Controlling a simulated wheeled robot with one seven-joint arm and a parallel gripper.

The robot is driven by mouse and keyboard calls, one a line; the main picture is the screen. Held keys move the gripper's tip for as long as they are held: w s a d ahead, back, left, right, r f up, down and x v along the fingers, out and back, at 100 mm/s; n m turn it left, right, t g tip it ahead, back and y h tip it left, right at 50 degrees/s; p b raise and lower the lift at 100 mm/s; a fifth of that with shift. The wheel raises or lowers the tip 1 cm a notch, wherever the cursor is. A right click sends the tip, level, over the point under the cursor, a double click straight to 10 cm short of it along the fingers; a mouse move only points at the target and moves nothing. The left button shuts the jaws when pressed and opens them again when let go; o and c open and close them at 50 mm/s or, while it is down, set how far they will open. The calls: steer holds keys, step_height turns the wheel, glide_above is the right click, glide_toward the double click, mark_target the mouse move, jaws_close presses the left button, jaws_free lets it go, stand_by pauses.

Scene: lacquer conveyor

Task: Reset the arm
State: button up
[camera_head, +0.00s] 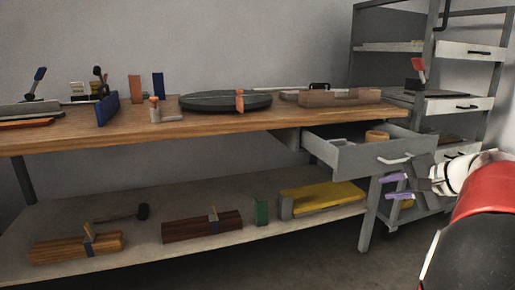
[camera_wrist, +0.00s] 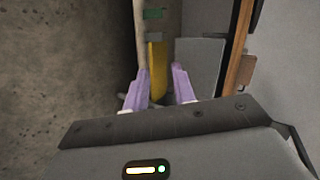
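My gripper (camera_head: 396,186) is at the right in the head view, in front of the open drawer (camera_head: 350,158) and near its handle. The drawer is grey and hangs under the right end of the workbench (camera_head: 150,128), with a tan ring (camera_head: 377,136) in it. In the wrist view, my gripper (camera_wrist: 160,82) shows two purple fingers spread apart with a gap between them. Nothing is held. The yellow thing (camera_wrist: 157,70) seen between the fingers lies beyond them; it also shows on the lower shelf in the head view (camera_head: 325,196).
The bench top holds a dark round disc (camera_head: 225,101), a wooden block (camera_head: 340,98) and several tools. The lower shelf (camera_head: 140,232) holds wooden blocks (camera_head: 76,248) and a green block (camera_head: 261,211). A grey rack (camera_head: 466,50) stands at the right. Floor (camera_head: 310,264) in front is clear.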

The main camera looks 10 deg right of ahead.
steer(key=a+n+g+p, duration=0.2)
steer(key=a+n+g, duration=0.1)
steer(key=a, duration=1)
steer(key=s+a+f+n+g+h+p, duration=0.1)
steer(key=s+a+f+n+h+p, duration=0.1)
steer(key=s+a+n, duration=0.3)
steer(key=s+a+f+n+g+h+p, duration=0.1)
steer(key=s+a+n, duration=0.4)
steer(key=s+a, duration=0.6)
steer(key=a+f+p, duration=0.1)
steer(key=p, duration=0.1)
steer(key=shift+s+a+f+h+p, duration=0.15)
steer(key=shift+s+f+h+p, duration=0.1)
steer(key=shift+f+h+p, duration=0.15)
